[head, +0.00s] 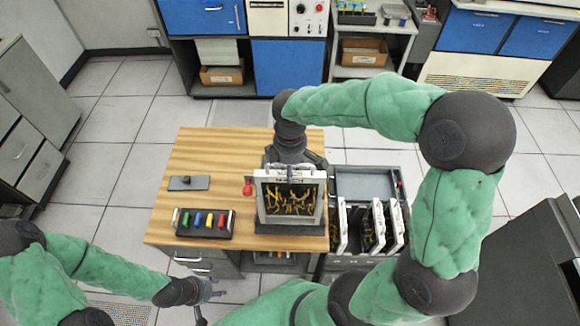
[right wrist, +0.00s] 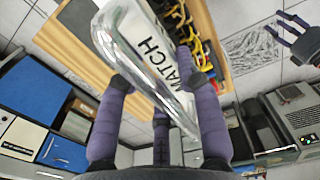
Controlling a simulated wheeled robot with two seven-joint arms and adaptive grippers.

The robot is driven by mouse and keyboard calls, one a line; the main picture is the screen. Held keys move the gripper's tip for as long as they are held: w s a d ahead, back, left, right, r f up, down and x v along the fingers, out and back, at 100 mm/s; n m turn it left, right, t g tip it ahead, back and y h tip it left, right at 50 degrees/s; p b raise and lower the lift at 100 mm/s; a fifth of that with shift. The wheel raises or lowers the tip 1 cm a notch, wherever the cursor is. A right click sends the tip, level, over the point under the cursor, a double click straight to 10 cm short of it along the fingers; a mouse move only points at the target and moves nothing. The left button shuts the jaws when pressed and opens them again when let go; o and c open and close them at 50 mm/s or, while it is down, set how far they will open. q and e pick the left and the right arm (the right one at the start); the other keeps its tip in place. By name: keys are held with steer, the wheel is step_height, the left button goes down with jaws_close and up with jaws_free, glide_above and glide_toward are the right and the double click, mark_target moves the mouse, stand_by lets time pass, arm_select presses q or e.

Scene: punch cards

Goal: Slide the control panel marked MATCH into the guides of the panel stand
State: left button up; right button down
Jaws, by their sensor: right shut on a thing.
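The control panel marked MATCH (right wrist: 155,52) shows its label in the right wrist view. In the head view this panel (head: 290,199) is upright, with yellow wiring on the side facing me. My right gripper (head: 290,172) is shut on its top edge; its purple fingers also show around the panel in the right wrist view (right wrist: 158,100). The panel stand (head: 290,229) has a dark base on the desk, directly below the panel. The panel hides most of the guides, so I cannot tell how deep it sits. My left gripper (head: 208,292) is open and empty, off the desk's front edge.
The wooden desk (head: 200,150) also holds a tray of coloured pieces (head: 204,223), a small grey plate (head: 188,183) and a red object (head: 247,187). A rack (head: 365,262) with several panels stands right of the desk. The desk's back left is clear.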

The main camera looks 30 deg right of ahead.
steer(key=shift+w+f, duration=0.1)
steer(key=shift+f, duration=0.1)
stand_by(0.4)
steer(key=shift+f+b, duration=0.95)
steer(key=shift+f, duration=0.2)
steer(key=c, duration=0.8)
jaws_free()
step_height(320, 180, up, 12)
